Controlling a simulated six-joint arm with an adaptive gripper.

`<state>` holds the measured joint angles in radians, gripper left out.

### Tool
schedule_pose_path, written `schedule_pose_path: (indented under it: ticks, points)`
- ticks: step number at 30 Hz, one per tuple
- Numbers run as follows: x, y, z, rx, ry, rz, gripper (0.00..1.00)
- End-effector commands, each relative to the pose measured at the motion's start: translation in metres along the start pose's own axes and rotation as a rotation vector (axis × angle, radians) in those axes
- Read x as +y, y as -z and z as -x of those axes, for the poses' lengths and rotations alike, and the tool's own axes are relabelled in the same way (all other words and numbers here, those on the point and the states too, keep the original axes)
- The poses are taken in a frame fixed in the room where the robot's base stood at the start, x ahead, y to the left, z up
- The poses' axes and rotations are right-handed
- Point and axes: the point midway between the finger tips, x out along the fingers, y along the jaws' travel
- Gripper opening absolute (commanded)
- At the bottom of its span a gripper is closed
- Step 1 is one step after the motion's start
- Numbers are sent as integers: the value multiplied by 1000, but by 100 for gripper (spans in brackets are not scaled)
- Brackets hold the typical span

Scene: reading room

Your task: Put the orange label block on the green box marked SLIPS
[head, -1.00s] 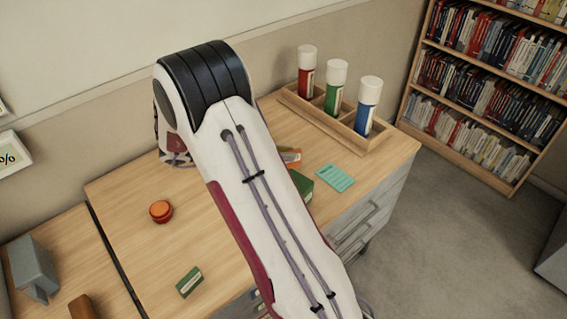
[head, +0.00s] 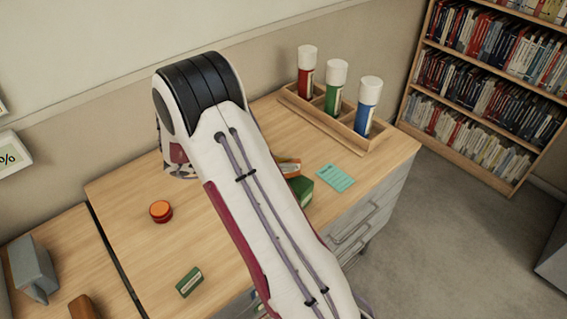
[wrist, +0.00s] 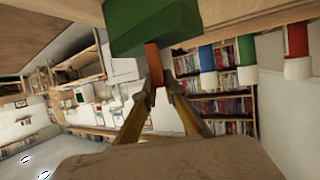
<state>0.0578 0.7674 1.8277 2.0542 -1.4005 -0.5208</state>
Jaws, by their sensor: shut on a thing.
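My gripper (wrist: 160,92) is shut on the orange label block (wrist: 154,64), which shows between the fingertips in the wrist view. A green box (wrist: 150,28) fills the top of that view, right by the block's end; I cannot tell whether they touch. In the head view the green box (head: 303,190) stands on the desk, partly behind my arm, with an orange piece (head: 290,167) close at its far side. No SLIPS marking is readable on it. My arm hides most of the gripper in the head view.
A smaller green block (head: 189,281) with a pale label and an orange round item (head: 160,211) lie on the desk's left part. A teal card (head: 335,177) lies right of the green box. A wooden rack (head: 345,134) with red, green and blue tubes stands behind.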

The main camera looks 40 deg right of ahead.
Motion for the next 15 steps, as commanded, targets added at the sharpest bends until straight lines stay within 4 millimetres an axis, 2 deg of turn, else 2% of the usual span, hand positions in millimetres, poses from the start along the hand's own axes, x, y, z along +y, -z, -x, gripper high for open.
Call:
schedule_pose_path:
  ticks: [4,6,7,15]
  points:
    - [0,-2,-1,0,0,1,0]
    - [0,-3,-1,0,0,0,23]
    - [0,-3,-1,0,0,0,26]
    - [0,-2,-1,0,0,0,26]
